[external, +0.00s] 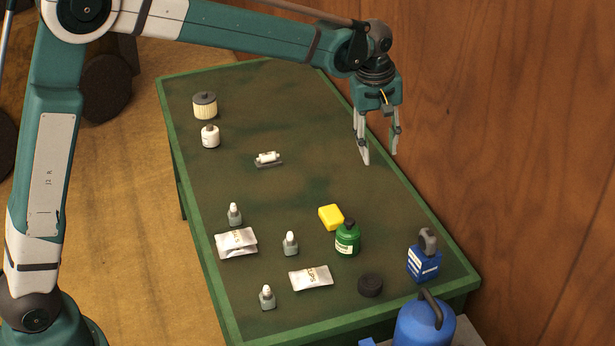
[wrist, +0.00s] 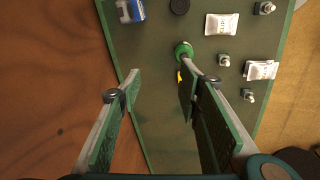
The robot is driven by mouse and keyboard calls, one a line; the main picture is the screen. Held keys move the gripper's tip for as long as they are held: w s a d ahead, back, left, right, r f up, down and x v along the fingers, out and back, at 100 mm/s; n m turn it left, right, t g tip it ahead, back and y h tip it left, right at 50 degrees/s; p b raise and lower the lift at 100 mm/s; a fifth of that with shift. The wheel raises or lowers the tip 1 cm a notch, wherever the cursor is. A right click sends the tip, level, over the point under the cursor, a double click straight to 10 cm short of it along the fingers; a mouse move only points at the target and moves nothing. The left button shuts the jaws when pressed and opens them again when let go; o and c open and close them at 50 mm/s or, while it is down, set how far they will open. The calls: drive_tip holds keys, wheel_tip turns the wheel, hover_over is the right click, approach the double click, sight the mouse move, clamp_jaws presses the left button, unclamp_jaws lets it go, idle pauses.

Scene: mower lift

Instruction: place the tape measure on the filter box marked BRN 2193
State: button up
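A small yellow block (external: 331,217), possibly the tape measure, lies on the green bench beside a green bottle (external: 347,239). In the wrist view only a sliver of the yellow block (wrist: 180,76) shows past a finger. I see no box on which BRN 2193 can be read. A blue container (external: 424,262) with a white label and grey top stands near the right edge; its label is too small to read. My gripper (external: 380,156) is open and empty above the bench's right side, behind the yellow block and apart from it.
The bench (external: 208,216) also holds a pleated filter (external: 205,105), a white canister (external: 210,137), a small clear part (external: 267,159), silver packets (external: 311,278), small grey bottles (external: 290,243) and a black disc (external: 370,285). A wooden wall (external: 520,120) borders the right. The bench's middle is clear.

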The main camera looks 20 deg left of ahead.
drive_tip(key=s+a+r+m+t, duration=0.1)
drive_tip(key=s+a+r, duration=0.25)
drive_tip(key=a, duration=0.55)
drive_tip(key=s+a+r+m+t, duration=0.1)
drive_tip(key=s+a+r, duration=0.2)
drive_tip(key=s+a, duration=0.35)
drive_tip(key=s+a+r+m+t, duration=0.1)
drive_tip(key=s+a+r, duration=0.25)
drive_tip(key=a, duration=0.65)
drive_tip(key=s+a+f+m+t, duration=0.1)
drive_tip(key=s+a+f+m, duration=0.1)
drive_tip(key=s+a, duration=0.7)
drive_tip(key=s+a+f+m+t, duration=0.2)
drive_tip(key=s+a+f, duration=0.1)
drive_tip(key=s+a, duration=0.6)
drive_tip(key=shift+s+a+f+y, duration=0.15)
drive_tip(key=shift+s+f+y, duration=0.2)
drive_tip(key=shift+s, duration=1.25)
drive_tip(key=shift+f, duration=0.1)
